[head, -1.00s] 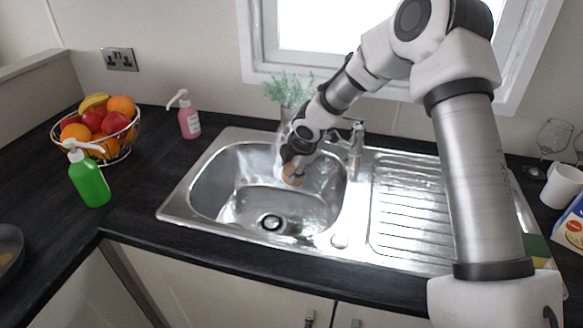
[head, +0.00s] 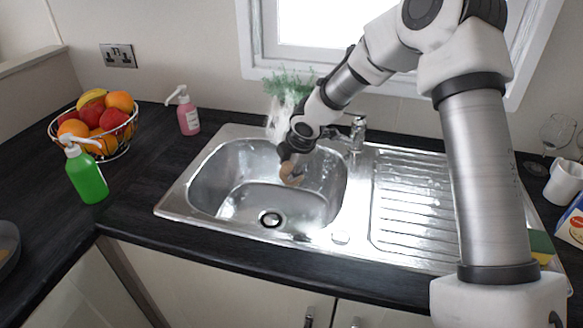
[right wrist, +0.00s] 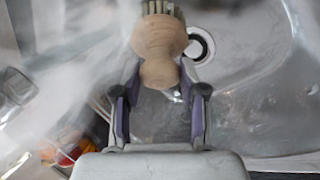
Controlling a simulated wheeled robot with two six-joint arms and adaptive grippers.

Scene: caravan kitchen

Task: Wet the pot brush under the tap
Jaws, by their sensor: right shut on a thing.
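The pot brush (right wrist: 158,50) has a round wooden handle and pale bristles. In the right wrist view its handle is between the fingers of my right gripper (right wrist: 158,105), which is shut on it. In the head view the brush (head: 291,174) shows below my right gripper (head: 286,158), over the back of the steel sink bowl (head: 213,190). The tap (head: 357,135) stands behind the sink, just right of my gripper, partly hidden by my arm. I cannot tell whether water touches the brush. My left gripper is out of view.
A ribbed drainer (head: 405,215) lies right of the bowl. A plant (head: 287,88) is behind the sink. A white mug (head: 563,183) and a sponge (head: 541,246) are right.

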